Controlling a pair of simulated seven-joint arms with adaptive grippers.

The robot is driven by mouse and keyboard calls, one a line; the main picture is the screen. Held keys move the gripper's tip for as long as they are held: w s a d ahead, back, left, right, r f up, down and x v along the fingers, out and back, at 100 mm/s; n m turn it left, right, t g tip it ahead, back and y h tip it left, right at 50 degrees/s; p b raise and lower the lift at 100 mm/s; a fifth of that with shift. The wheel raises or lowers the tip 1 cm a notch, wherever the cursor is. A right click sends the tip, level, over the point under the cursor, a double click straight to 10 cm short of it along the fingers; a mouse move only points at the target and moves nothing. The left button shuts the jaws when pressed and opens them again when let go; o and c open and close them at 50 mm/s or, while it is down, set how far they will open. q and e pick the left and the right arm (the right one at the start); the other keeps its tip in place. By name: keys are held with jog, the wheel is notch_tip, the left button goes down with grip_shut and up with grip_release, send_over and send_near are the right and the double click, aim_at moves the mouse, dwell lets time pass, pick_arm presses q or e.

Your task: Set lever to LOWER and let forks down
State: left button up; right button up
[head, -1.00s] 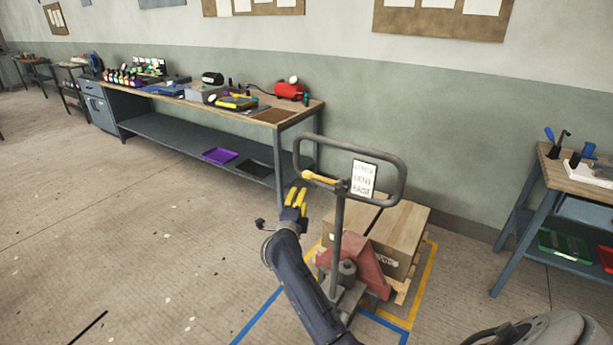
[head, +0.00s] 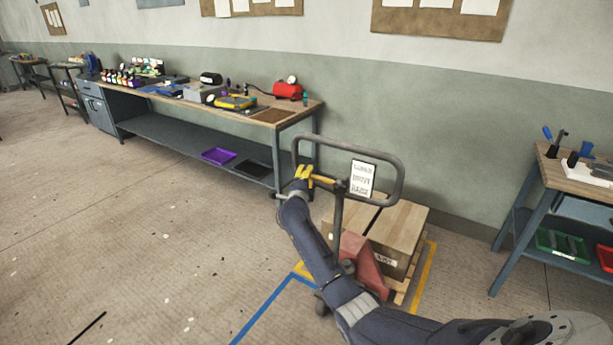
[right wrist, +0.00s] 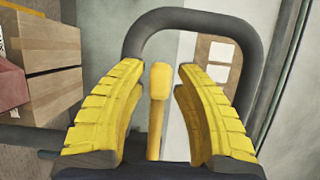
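The pallet truck's grey loop handle (head: 400,165) stands upright in the head view, with a small sign (head: 362,178) whose text is too small to read. A yellow lever (head: 324,180) sticks out to the left inside the loop. My right gripper (head: 304,173) is at the lever's left end. In the right wrist view the yellow fingers are open on either side of the lever (right wrist: 159,85), with a gap at each side. The loop handle (right wrist: 195,18) shows beyond them. The red truck body (head: 362,262) is partly behind my arm; the forks are hidden. My left gripper is out of view.
A wooden box (head: 395,232) sits on a pallet (head: 402,290) at the truck. Yellow and blue lines (head: 262,315) mark the floor. A long workbench (head: 290,115) stands behind left, another bench (head: 575,180) at right. The floor at left is clear.

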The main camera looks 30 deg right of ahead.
jog(key=shift+w+d, duration=0.2)
jog(key=shift+w, duration=0.1)
jog(key=shift+o, duration=0.2)
grip_shut()
